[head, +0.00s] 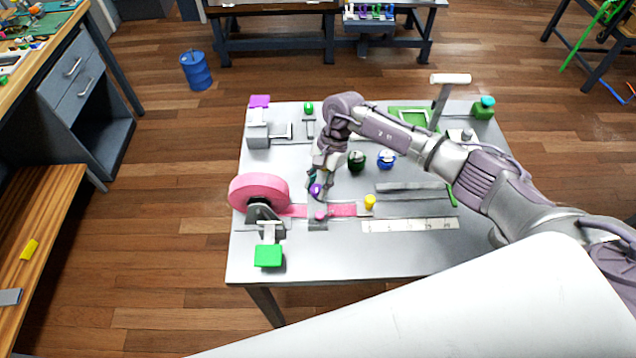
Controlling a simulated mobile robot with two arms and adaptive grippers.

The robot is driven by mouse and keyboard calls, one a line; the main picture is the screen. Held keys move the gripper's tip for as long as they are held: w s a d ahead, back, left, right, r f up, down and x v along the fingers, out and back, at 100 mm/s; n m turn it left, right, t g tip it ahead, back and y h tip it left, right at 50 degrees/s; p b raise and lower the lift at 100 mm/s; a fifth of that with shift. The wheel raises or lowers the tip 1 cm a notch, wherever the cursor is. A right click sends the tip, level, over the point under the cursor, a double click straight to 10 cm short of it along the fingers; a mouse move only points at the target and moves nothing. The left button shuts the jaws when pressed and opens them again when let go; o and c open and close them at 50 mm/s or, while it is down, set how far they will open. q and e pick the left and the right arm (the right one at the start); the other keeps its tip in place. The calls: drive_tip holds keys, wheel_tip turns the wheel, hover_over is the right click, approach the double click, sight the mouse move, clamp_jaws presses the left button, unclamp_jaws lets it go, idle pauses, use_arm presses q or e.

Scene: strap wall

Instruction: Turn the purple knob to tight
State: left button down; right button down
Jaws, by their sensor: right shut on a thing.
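The purple knob (315,189) is small and round, on the table just behind the pink strap, right of the pink roll. My right gripper (318,193) reaches down onto it from above and is shut on it. The fingers partly cover the knob, and its mount and any tight mark cannot be made out. My left gripper is not in view.
On the grey table (330,258) a pink roll (258,190) feeds a strap (341,210) to the right. A pink knob (320,215) and a yellow knob (370,202) stand close by. The front edge is mostly clear.

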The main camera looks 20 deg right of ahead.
drive_tip(key=shift+m, duration=0.3)
drive_tip(key=shift+s+d+f+m+t+b, duration=0.1)
drive_tip(key=shift+m+t+b, duration=0.5)
drive_tip(key=shift+m+b, duration=0.5)
drive_tip(key=m+t, duration=0.1)
drive_tip(key=m, duration=0.2)
drive_tip(key=m+t+b, duration=0.1)
drive_tip(key=m, duration=0.1)
drive_tip(key=shift+s+m+y+b, duration=0.1)
drive_tip(key=shift+m+y+b, duration=0.2)
drive_tip(key=shift+m, duration=0.1)
drive_tip(key=m+t, duration=0.1)
drive_tip(key=m, duration=0.1)
drive_tip(key=m+b, duration=0.1)
drive_tip(key=m, duration=0.1)
drive_tip(key=shift+t+h, duration=0.4)
drive_tip(key=m+t+h+b, duration=0.1)
drive_tip(key=m+b, duration=0.1)
drive_tip(key=m, duration=0.3)
drive_tip(key=shift+s+b, duration=0.1)
drive_tip(key=shift+b, duration=0.3)
drive_tip(key=shift+m, duration=0.3)
drive_tip(key=c, duration=0.8)
unclamp_jaws()
